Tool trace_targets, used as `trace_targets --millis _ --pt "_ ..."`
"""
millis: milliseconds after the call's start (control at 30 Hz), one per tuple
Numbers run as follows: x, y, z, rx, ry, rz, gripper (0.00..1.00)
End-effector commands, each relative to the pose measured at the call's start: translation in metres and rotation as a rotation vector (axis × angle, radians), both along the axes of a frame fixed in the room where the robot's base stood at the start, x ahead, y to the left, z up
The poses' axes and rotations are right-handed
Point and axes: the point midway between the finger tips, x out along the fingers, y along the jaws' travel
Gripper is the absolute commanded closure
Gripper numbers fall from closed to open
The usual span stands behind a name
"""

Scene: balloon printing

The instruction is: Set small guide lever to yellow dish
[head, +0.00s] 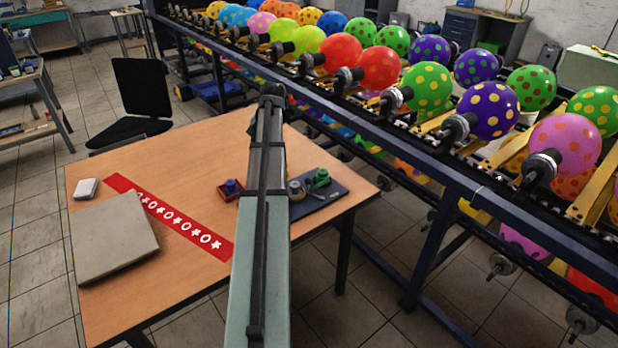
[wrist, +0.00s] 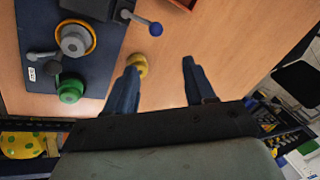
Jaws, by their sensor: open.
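In the wrist view a dark blue board (wrist: 35,22) lies on the table with a grey lever (wrist: 42,57) beside a small white label, a grey dial with a yellow rim (wrist: 75,40) and a green knob (wrist: 70,90). A dark rod with a blue ball end (wrist: 155,29) reaches past the board's edge. I cannot tell which lever is the small guide lever. A small round yellow piece (wrist: 139,64), perhaps the yellow dish, is beside my left finger; contact is unclear. My gripper (wrist: 159,66) is open, with bare table between its fingers. My arm hides it in the head view.
On the wooden table (head: 180,160) are a grey box (head: 112,235), a white block (head: 86,188), a red flower-patterned strip (head: 185,222) and a brown tray (head: 222,197) with a blue item. A balloon rack (head: 420,175) runs along the right. The table's front middle is clear.

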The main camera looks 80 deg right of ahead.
Motion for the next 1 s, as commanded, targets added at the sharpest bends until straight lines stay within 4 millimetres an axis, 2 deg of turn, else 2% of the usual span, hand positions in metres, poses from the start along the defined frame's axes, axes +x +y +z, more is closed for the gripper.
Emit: trace_targets --millis 33,200,300,400,533,667,767,1000 --pt "-0.028 0.000 0.003 0.016 0.011 -0.020 0.46" --pt "-0.104 0.006 0.012 0.077 0.045 -0.064 0.46" --pt "-0.138 0.012 0.016 0.107 0.056 -0.085 0.46" --pt "-0.163 0.017 0.019 0.130 0.065 -0.100 0.46" --pt "-0.179 0.021 0.021 0.147 0.071 -0.110 0.46" --pt "-0.183 0.022 0.018 0.153 0.072 -0.112 0.46" --pt "-0.181 0.022 0.010 0.152 0.072 -0.111 0.46" --pt "-0.174 0.021 -0.026 0.154 0.072 -0.111 0.46"
